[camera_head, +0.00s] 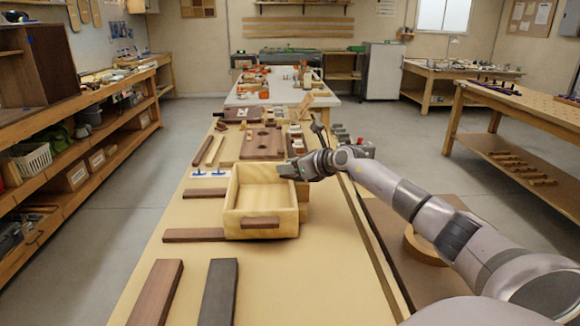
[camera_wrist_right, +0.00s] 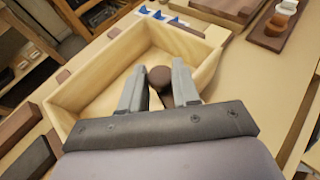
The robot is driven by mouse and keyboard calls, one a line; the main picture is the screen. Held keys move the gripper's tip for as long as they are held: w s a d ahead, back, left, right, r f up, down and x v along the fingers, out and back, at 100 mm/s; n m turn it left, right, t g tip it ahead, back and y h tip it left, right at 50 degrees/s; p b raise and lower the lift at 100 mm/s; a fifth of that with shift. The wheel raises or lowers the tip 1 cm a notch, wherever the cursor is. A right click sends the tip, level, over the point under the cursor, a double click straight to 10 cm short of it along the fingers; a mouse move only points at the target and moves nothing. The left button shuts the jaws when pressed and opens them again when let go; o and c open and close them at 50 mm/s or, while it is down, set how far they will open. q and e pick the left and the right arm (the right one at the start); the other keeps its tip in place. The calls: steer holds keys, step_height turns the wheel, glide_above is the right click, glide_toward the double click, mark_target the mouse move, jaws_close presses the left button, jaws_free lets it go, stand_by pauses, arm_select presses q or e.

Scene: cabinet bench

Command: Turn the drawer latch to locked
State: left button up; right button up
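The pale wooden drawer (camera_head: 262,222) is an open-topped, empty-looking box on the bench, with a dark brown pull on its near face. In the right wrist view its wall (camera_wrist_right: 75,95) shows beyond my fingers. My right gripper (camera_head: 290,170) is at the drawer's far right corner. In the wrist view a dark brown round knob (camera_wrist_right: 160,77), seemingly the latch, lies between the two fingers of my right gripper (camera_wrist_right: 157,85). The fingers are spread around it, with a gap at the left; contact at the right is unclear. The latch is hidden in the head view. My left gripper is out of view.
Dark wooden strips (camera_head: 155,292) lie on the near bench, and another (camera_head: 193,235) lies left of the drawer. The bench front right is clear.

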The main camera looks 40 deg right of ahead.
steer(key=shift+f+n+y+b, duration=0.3)
steer(key=shift+b, duration=0.95)
steer(key=shift+s+n+y+b, duration=0.15)
steer(key=shift+n+y+b, duration=0.3)
steer(key=shift+b, duration=0.65)
steer(key=shift+s+a+r+n+g+y+b, duration=0.15)
steer(key=shift+n+g+y+b, duration=0.25)
steer(key=shift+n+y+b, duration=0.4)
steer(key=shift+s+a+r+n+g+y+b, duration=0.1)
steer(key=shift+s+a+n+g+y+b, duration=0.1)
steer(key=shift+n+g+y+b, duration=0.4)
steer(key=shift+y, duration=0.25)
steer(key=o, duration=1)
